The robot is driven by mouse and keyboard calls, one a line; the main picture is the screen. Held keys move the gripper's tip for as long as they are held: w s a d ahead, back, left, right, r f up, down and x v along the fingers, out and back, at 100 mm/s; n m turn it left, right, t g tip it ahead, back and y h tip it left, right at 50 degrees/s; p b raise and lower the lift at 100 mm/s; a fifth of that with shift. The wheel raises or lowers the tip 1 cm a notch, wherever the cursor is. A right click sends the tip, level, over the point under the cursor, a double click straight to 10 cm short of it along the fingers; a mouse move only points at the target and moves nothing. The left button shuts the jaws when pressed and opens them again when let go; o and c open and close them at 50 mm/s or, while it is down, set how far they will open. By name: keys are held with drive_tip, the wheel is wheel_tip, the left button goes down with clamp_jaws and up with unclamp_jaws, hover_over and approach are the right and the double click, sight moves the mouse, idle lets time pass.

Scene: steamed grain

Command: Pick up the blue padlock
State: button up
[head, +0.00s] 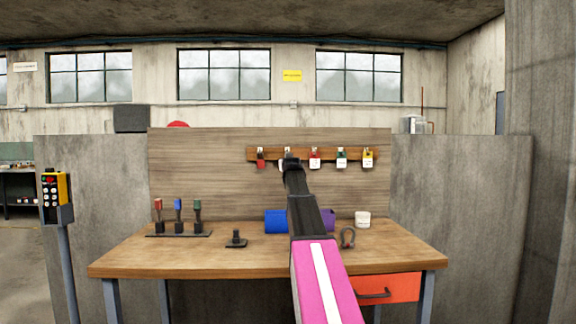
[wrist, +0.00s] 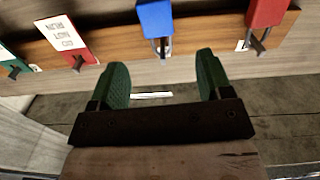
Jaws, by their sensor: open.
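The blue padlock (wrist: 155,19) hangs from a hook on the wooden rail, at the top middle of the wrist view, its shackle pointing down in that picture. My gripper (wrist: 163,70) is open and empty. Its two green fingers are spread to either side of the padlock's line, and the padlock lies beyond the fingertips, apart from them. In the head view my gripper (head: 290,163) is in front of the rail, at the second place from the left, and hides the blue padlock there.
A red padlock (wrist: 266,12) hangs beside the blue one; a red-and-white tagged padlock (wrist: 67,40) hangs on its other side. The rail (head: 328,155) also bears green (head: 341,158) and yellow (head: 367,158) padlocks. The workbench (head: 265,260) below holds a blue bin (head: 275,221) and a white cup (head: 362,219).

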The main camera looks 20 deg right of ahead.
drive_tip(key=x, duration=0.8)
drive_tip(key=shift+w+d, duration=0.2)
drive_tip(key=shift+w, duration=0.15)
drive_tip(key=c, duration=1)
